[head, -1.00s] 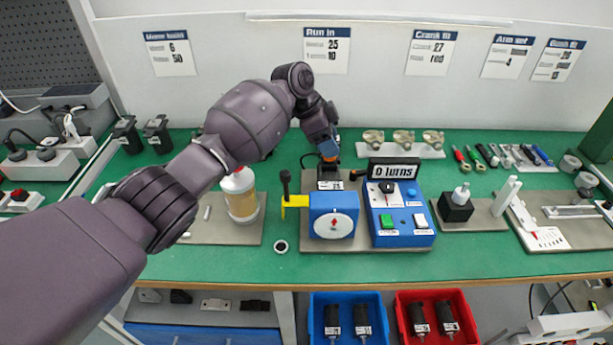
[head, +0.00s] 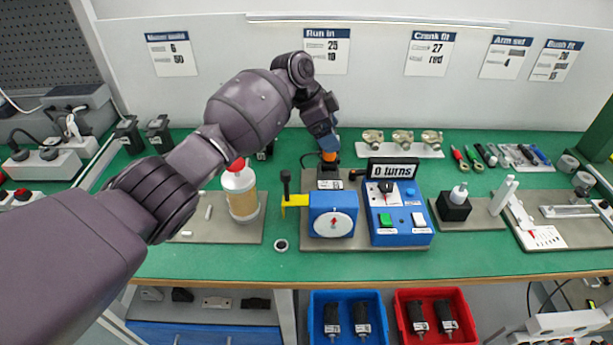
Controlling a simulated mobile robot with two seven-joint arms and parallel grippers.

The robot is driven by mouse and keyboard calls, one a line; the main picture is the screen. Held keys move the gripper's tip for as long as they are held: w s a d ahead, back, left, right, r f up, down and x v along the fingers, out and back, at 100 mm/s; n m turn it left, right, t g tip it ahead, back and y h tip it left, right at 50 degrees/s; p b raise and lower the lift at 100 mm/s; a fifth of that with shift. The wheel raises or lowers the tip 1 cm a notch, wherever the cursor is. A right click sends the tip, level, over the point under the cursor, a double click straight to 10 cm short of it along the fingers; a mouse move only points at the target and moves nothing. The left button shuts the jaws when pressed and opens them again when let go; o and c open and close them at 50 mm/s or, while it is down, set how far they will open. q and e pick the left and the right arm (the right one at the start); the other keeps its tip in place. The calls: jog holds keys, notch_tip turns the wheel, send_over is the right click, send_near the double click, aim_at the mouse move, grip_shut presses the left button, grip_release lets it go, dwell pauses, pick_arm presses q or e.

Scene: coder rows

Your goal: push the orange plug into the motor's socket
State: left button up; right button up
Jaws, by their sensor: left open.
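The orange plug (head: 329,156) sits upright at the top of the black motor (head: 329,173), behind the blue crank box. My left gripper (head: 329,148) is right above the plug, pointing down, with its fingertips at or around the plug's top. The jaws are open, though the gap between them is too small to make out. The socket is hidden under the plug, so I cannot tell how deep the plug sits. My right gripper is not in view.
The blue crank box (head: 332,214) with a yellow arm stands just in front of the motor. The blue control box (head: 398,215) with the "0 turns" display (head: 393,170) is to its right. A red-capped bottle (head: 240,190) stands left, close to my arm.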

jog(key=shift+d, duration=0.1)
pick_arm(q)
jog(key=p+v, duration=0.1)
jog(key=v, duration=0.9)
jog(key=shift+a+r+p, duration=0.2)
jog(key=shift+r+p, duration=0.15)
jog(key=shift+r, duration=0.05)
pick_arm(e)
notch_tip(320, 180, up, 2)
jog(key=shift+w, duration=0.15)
